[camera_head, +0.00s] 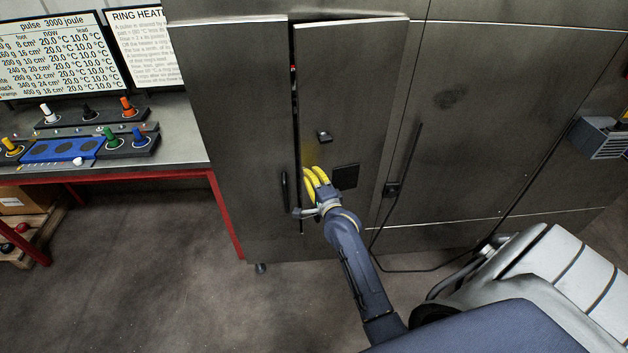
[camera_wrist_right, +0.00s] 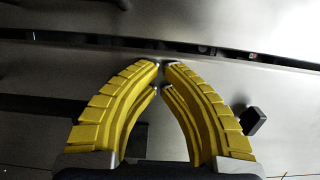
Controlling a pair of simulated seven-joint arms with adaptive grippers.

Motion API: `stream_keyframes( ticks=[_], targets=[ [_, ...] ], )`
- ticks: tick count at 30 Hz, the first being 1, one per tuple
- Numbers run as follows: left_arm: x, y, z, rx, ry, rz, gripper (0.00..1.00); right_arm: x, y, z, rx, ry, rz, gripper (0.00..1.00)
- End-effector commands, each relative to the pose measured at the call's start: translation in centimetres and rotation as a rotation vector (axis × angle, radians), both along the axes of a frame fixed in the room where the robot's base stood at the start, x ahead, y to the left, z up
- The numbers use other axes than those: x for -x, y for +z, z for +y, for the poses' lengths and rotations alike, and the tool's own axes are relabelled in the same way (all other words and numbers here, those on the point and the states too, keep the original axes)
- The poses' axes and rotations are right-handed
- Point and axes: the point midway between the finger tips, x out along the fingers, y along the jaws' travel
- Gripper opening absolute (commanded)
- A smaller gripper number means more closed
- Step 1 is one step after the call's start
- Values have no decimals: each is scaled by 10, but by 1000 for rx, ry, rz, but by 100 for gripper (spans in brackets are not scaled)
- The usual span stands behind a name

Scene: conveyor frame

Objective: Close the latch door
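The latch door (camera_head: 350,75) is a tall narrow grey metal panel in the cabinet front. It stands slightly ajar, with a dark gap along its left edge. The gap runs across the top of the right wrist view. A small black latch knob (camera_head: 324,136) sits on the door; it also shows in the wrist view (camera_wrist_right: 253,121). My right gripper (camera_head: 308,172) has yellow ribbed fingers, in front of the door's lower left part near the gap. In the wrist view its fingertips (camera_wrist_right: 162,66) are together, with nothing seen between them. Contact with the door cannot be told. My left gripper is out of view.
A dark square plate (camera_head: 345,177) is on the door, right of my gripper. A black vertical handle (camera_head: 285,190) is on the panel to the left. A red-framed workbench (camera_head: 185,150) with controls stands left. A long handle and cable (camera_head: 392,190) are to the right.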

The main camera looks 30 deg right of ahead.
Motion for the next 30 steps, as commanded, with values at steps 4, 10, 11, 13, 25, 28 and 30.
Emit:
stream_keyframes(
  ticks=[4, 10, 11, 13, 25, 28, 30],
  targets=[
    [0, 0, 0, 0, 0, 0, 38, -33, 2, -7, -2, -10, -4, 0],
    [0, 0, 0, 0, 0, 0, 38, -49, 1, -15, 2, -69, -4, 0],
    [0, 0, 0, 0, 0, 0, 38, -49, 1, -16, 3, -68, -4, 0],
    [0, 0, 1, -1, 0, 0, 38, -49, 2, -15, 3, -68, -4, 0],
    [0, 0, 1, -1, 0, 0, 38, -19, 0, -8, 1, -68, -3, 0],
    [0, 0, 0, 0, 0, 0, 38, -1, 0, -4, 2, -68, -3, 0],
    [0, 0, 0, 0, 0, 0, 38, 11, 0, -1, 2, -68, -2, 0]
  ],
)
